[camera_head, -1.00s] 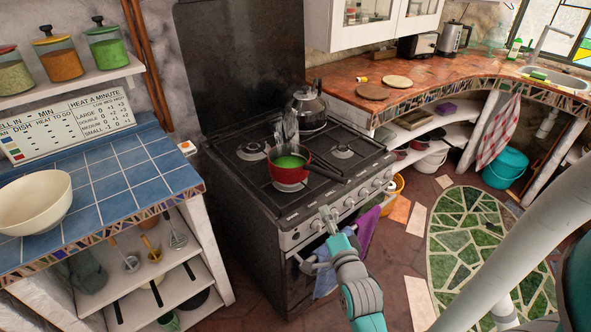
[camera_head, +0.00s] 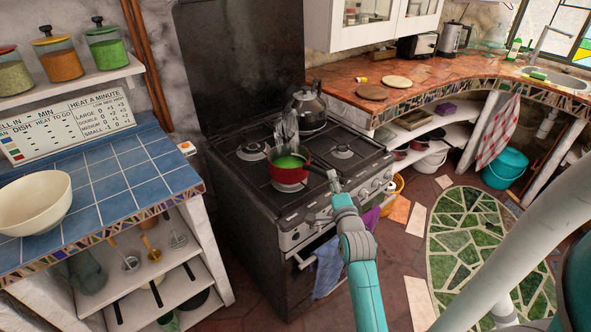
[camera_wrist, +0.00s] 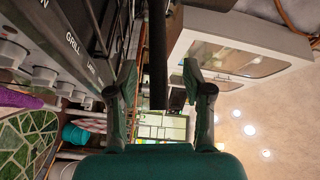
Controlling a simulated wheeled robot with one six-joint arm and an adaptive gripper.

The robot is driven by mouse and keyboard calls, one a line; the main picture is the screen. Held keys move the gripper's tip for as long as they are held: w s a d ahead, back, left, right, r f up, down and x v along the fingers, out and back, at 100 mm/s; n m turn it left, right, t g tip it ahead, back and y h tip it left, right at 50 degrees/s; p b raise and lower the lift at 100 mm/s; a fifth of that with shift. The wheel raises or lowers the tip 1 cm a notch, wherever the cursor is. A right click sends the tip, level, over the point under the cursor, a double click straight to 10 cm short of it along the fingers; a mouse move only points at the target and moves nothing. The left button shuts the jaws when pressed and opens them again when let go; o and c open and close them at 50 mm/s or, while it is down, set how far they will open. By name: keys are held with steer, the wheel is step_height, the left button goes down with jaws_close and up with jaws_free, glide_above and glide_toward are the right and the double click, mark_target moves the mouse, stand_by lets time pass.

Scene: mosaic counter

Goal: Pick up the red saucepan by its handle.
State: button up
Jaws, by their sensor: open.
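The red saucepan (camera_head: 284,172) stands on the front-left burner of the stove, with green contents and steam above it. Its dark handle (camera_head: 318,168) points right, toward the stove's front edge. My gripper (camera_head: 334,181) is at the handle's outer end, above the front edge by the knobs. In the wrist view my gripper (camera_wrist: 160,80) is open, and the dark handle (camera_wrist: 157,50) runs down between the two fingers, with a gap on each side. The pan's body is out of the wrist view.
The stove (camera_head: 262,215) has a kettle (camera_head: 308,106) on a back burner and a cloth (camera_head: 328,265) on its front. A blue tiled counter (camera_head: 110,185) with a cream bowl (camera_head: 36,202) is at left. A yellow bucket (camera_head: 393,192) stands right of the stove.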

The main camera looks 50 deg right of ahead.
steer(key=shift+x, duration=1.75)
jaws_close()
steer(key=shift+r, duration=0.1)
